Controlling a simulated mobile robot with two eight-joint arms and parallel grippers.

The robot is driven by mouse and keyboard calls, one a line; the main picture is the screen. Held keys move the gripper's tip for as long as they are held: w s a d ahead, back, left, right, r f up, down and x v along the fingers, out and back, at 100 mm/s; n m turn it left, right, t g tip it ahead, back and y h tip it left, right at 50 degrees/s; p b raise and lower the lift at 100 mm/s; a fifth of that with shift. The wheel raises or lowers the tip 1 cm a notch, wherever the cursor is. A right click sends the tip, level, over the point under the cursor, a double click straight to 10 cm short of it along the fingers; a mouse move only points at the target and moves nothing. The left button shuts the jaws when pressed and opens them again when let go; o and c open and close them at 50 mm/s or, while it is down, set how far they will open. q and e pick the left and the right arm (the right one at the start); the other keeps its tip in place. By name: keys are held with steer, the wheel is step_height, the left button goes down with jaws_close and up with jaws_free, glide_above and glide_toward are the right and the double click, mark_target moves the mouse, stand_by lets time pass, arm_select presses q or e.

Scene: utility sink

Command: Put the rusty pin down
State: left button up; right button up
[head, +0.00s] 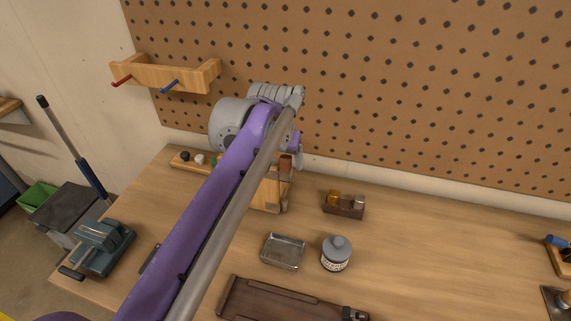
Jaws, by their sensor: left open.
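My left arm reaches up from the bottom of the head view, and its gripper (297,155) is over the back of the workbench, near a wooden block (268,194). The jaws are open, but the arm partly hides them. A small reddish-brown piece (285,163) shows just below the gripper, above the block; I cannot tell whether it is the rusty pin or a tool handle. No rusty pin can be made out clearly elsewhere. A shallow metal tray (283,252) lies on the bench and looks empty. My right gripper is not in view.
A grey-lidded jar (336,254) stands right of the tray, with a small dark wooden holder (344,205) behind. A dark wooden board (285,303) lies in front. A vise (101,247) is at left. The pegboard (400,80) rises behind; the bench's right middle is clear.

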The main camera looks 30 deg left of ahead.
arm_select(q)
jaws_close()
stand_by(0.4)
